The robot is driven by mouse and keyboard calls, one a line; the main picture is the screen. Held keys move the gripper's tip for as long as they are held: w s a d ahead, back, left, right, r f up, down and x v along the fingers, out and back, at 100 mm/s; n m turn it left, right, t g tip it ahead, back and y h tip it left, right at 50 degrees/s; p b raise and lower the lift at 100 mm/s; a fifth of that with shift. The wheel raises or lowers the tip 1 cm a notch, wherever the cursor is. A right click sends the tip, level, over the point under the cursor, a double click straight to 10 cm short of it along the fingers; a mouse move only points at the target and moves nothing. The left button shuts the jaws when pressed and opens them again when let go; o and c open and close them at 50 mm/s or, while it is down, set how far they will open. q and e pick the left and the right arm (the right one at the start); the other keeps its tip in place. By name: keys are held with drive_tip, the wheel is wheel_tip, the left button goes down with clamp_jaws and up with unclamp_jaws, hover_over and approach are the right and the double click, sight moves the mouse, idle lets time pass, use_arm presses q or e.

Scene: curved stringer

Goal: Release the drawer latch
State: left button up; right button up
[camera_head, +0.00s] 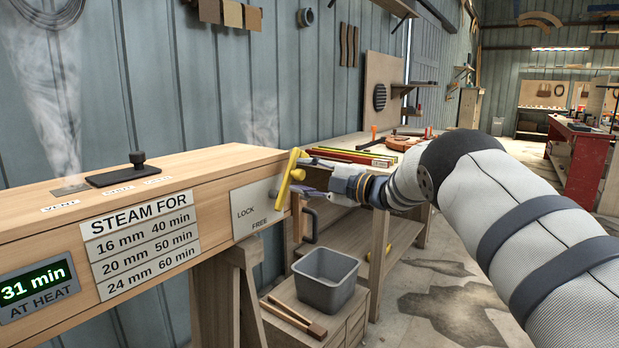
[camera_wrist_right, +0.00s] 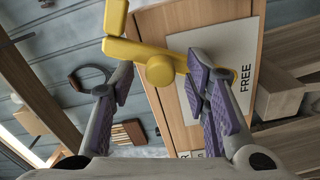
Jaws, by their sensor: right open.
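A yellow latch handle (camera_head: 289,178) is mounted at the right end of the long wooden steam box (camera_head: 150,185). A pale plate (camera_head: 258,206) beside it reads LOCK and FREE. The handle stands nearly upright, tilted slightly; I cannot tell which word it marks. My right gripper (camera_head: 310,182) is at the box end, just right of the handle. In the right wrist view its purple-padded fingers (camera_wrist_right: 160,84) are open, with the yellow handle's round boss (camera_wrist_right: 160,70) between their tips. I cannot tell whether a finger touches it. My left gripper is not in view.
A grey bin (camera_head: 326,281) and wooden tongs (camera_head: 292,317) sit on a low wooden stand below the box end. A workbench (camera_head: 395,207) with tools is behind my right arm. Steam rises from the vent at left. A timer (camera_head: 40,291) reads 31 min.

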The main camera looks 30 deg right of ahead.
drive_tip(key=v, duration=1.2)
